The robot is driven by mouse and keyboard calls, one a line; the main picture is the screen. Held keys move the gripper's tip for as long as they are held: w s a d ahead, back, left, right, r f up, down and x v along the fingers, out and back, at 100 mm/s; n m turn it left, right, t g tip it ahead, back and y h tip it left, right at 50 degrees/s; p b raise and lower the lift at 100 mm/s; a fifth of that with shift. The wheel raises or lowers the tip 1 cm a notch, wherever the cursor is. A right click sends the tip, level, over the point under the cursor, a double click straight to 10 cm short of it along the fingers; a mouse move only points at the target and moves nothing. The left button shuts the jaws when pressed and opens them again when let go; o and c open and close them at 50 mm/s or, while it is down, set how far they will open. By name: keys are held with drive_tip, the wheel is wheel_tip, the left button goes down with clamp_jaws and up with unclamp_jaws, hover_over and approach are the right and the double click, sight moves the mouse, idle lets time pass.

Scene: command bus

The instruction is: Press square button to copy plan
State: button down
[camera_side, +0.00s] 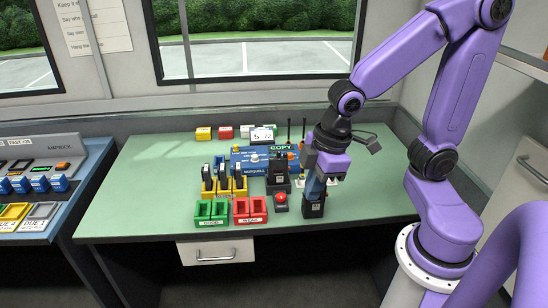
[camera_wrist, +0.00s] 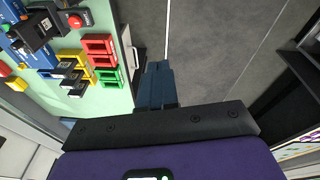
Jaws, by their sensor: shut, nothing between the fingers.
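A blue unit (camera_side: 243,168) with a green-lettered COPY sign (camera_side: 282,148) stands at the back middle of the table. A black holder with a dark device (camera_side: 278,176) stands in front of the sign; I cannot single out a square button at this size. A red push button (camera_side: 281,197) on a dark base is in front of it, and shows at the top left in the wrist view (camera_wrist: 75,20). My gripper (camera_side: 317,190) is shut and empty, pointing down. In the wrist view its dark blue fingers (camera_wrist: 160,68) appear beyond the table's front edge, apart from the buttons.
Green trays (camera_side: 211,212), red trays (camera_side: 250,210) and yellow holders (camera_side: 238,184) with dark devices stand left. The right of the green table (camera_side: 385,190) is clear.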

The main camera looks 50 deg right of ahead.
drive_tip(key=w+d+f+m+t, duration=0.15)
drive_tip(key=w+d, duration=0.25)
drive_tip(key=w, duration=0.7)
drive_tip(key=w+d+f+m+t, duration=0.1)
drive_tip(key=w+d+f+t, duration=0.3)
drive_tip(key=w, duration=0.7)
drive_tip(key=w+d+f+t, duration=0.1)
drive_tip(key=w+d, duration=0.3)
drive_tip(key=d, duration=0.5)
drive_tip(key=w+d+f+h, duration=0.1)
drive_tip(key=w+d, duration=0.4)
drive_tip(key=d, duration=0.4)
drive_tip(key=shift+d+t, duration=0.3)
drive_tip(key=shift+t, duration=0.05)
drive_tip(key=shift+w+m, duration=0.1)
drive_tip(key=shift+m, duration=0.15)
drive_tip(key=shift+f, duration=4.35)
